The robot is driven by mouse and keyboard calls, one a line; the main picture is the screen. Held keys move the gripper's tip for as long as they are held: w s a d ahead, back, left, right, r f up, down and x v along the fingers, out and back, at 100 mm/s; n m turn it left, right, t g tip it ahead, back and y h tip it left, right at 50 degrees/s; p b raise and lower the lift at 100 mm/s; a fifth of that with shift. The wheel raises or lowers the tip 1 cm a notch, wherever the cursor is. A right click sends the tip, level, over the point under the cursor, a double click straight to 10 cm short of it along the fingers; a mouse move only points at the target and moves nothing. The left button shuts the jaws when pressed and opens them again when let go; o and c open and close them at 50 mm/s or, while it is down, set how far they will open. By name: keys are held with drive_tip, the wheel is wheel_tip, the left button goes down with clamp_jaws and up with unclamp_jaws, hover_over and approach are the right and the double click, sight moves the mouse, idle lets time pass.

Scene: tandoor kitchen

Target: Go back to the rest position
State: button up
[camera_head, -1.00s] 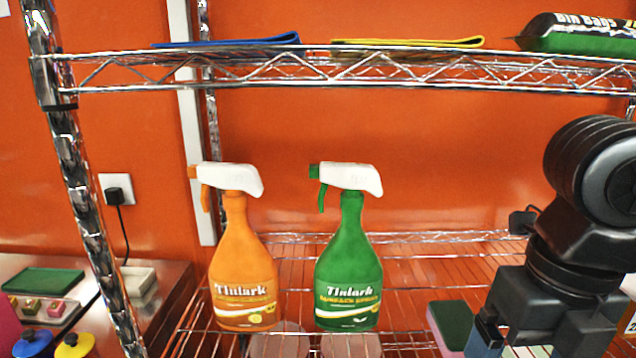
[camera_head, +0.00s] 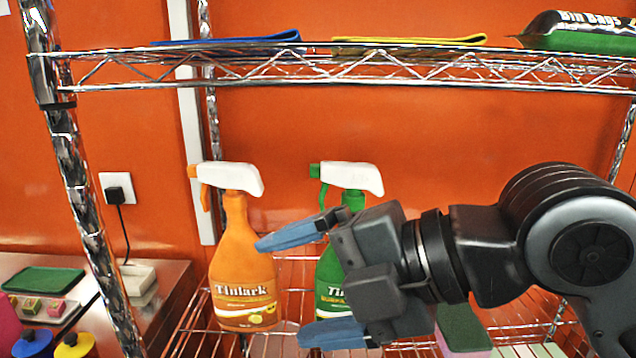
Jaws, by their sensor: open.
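My gripper (camera_head: 296,284) is open and empty, with its blue-grey fingers pointing left and spread one above the other. It is in front of the shelf, and from this view it covers much of the green spray bottle (camera_head: 330,268). The white trigger head of that bottle shows above the gripper. The orange spray bottle (camera_head: 241,266) stands upright to the left of the green one. The upper fingertip overlaps the orange bottle's right edge in the picture; I cannot tell the gap in depth. My arm reaches in from the right edge.
The wire rack's upper shelf (camera_head: 400,68) crosses above my gripper, bearing a blue cloth (camera_head: 228,40), a yellow cloth (camera_head: 408,42) and bin bags (camera_head: 580,32). A green-topped sponge (camera_head: 462,328) is beneath my arm. A metal counter (camera_head: 165,285) is at left.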

wheel_tip(320, 180, up, 4)
drive_tip(key=w+a+m+t+y, duration=0.2)
drive_tip(key=m+t+y, duration=0.3)
drive_tip(key=m, duration=0.4)
drive_tip(key=s+d+f+m+t+h, duration=0.45)
drive_tip(key=d+f+m+h, duration=0.25)
drive_tip(key=f+m, duration=0.25)
drive_tip(key=s+d+f+m+t+h, duration=0.4)
drive_tip(key=s+d+f+m+h, duration=0.25)
drive_tip(key=f+m, duration=0.35)
drive_tip(key=s+d+f+h, duration=0.1)
drive_tip(key=s+d, duration=0.2)
drive_tip(key=s, duration=0.4)
drive_tip(key=s+d+f+m+g+h, duration=0.1)
drive_tip(key=s+d+f, duration=0.1)
drive_tip(key=s+d, duration=0.2)
drive_tip(key=s+d+f+m+g+h, duration=0.1)
drive_tip(key=s+d, duration=0.3)
drive_tip(key=s, duration=0.6)
drive_tip(key=shift+f, duration=0.45)
drive_tip(key=shift+g, duration=0.25)
